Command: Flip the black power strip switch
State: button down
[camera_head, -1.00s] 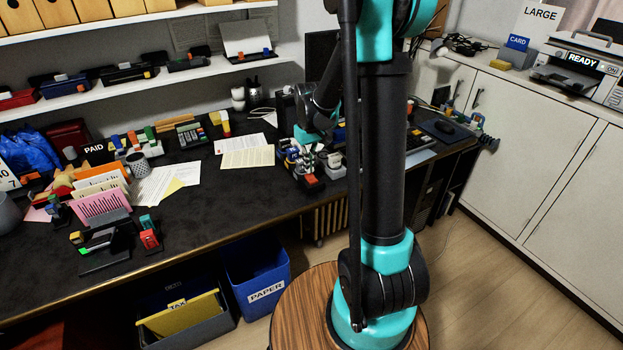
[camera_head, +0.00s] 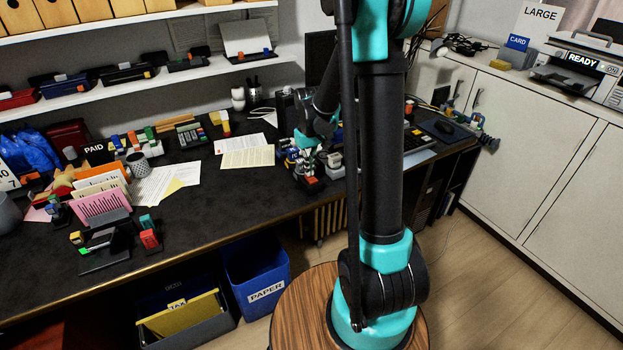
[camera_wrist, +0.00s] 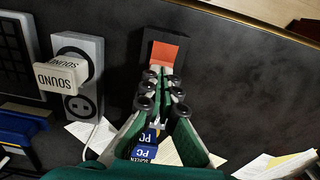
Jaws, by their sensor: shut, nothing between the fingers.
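The black power strip (camera_wrist: 149,48) lies on the dark desk in the wrist view, with a red-orange switch (camera_wrist: 168,53) at its far end. The strip also shows in the head view (camera_head: 318,187), partly hidden by my gripper. My gripper (camera_wrist: 166,73) is shut and empty, its fingertips at the near edge of the switch in the picture. I cannot tell whether they touch it. The rest of the strip is hidden under my fingers. A blue plug marked PC (camera_wrist: 144,152) shows between the finger bases.
A white socket strip (camera_wrist: 91,48) with a white SOUND plug (camera_wrist: 57,77) lies left of the black strip in the wrist view. Papers (camera_wrist: 265,166) lie nearby. The desk right of the switch is clear. A blue PAPER bin (camera_head: 258,278) stands below the desk.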

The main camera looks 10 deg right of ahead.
jog(key=shift+f, duration=0.35)
jog(key=shift+r, duration=3.55)
jog(key=s+d+f+m+t, duration=0.1)
jog(key=s+d+f+t, duration=0.1)
jog(key=s, duration=0.9)
jog(key=s+d+f+m+t, duration=0.2)
jog(key=s, duration=0.9)
jog(key=shift+f+m, duration=0.3)
jog(key=shift+f, duration=0.05)
